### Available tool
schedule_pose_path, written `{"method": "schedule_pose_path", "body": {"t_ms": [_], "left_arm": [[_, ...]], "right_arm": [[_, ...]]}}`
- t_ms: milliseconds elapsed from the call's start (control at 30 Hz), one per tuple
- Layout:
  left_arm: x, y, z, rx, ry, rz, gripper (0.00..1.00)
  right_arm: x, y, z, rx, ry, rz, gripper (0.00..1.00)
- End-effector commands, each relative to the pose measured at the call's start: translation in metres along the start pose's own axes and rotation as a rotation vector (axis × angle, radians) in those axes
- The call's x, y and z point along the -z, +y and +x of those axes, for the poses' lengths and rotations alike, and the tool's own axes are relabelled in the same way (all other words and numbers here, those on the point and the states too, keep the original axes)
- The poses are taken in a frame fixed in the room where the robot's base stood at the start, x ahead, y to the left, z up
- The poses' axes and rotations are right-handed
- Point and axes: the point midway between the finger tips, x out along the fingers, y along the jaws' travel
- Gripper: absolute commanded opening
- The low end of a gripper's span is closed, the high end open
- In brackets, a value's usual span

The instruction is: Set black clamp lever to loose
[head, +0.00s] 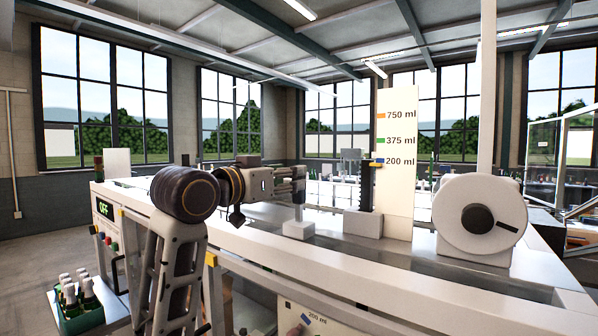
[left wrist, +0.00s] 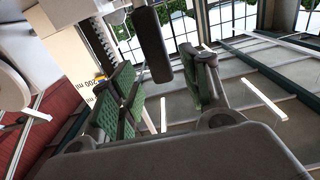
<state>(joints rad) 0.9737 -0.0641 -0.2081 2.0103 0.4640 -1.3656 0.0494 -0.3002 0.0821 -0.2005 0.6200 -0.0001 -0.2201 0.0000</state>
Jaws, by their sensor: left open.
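A black lever (left wrist: 153,45) shows in the left wrist view as a dark, rounded bar between the finger ends. I take it to be the black clamp lever. In the head view a thin dark upright piece (head: 298,211) stands above a pale block, partly hidden by my gripper; I cannot tell for sure that it is the same lever. My left gripper (head: 297,180) reaches over the bench from the left. Its green-padded fingers (left wrist: 167,72) are open, with the lever near their ends; contact cannot be told. My right gripper is not in view.
A scale board (head: 396,185) marked 750, 375 and 200 ml stands behind a dark toothed post (head: 366,195). A white round housing (head: 480,218) with a black knob stands at the right. A crate of bottles (head: 82,318) is at lower left. The bench front edge is clear.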

Motion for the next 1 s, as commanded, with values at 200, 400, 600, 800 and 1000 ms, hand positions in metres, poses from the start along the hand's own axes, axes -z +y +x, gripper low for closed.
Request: {"method": "schedule_pose_path", "body": {"t_ms": [200, 400, 600, 800, 1000], "left_arm": [[0.002, 0.000, 0.027, 0.000, -0.002, -0.001, 0.46], [0.002, 0.000, 0.043, -0.001, 0.000, -0.002, 0.46], [0.000, 0.000, 0.049, 0.000, -0.001, 0.000, 0.46], [0.000, 0.000, 0.049, 0.000, 0.000, 0.000, 0.46], [0.000, 0.000, 0.049, 0.000, 0.000, 0.000, 0.27]], "right_arm": [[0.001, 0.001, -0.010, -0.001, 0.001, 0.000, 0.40], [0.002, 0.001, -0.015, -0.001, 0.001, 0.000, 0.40], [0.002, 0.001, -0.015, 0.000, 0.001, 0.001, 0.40], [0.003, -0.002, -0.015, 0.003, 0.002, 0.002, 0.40], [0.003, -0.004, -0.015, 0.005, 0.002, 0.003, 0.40]]}}
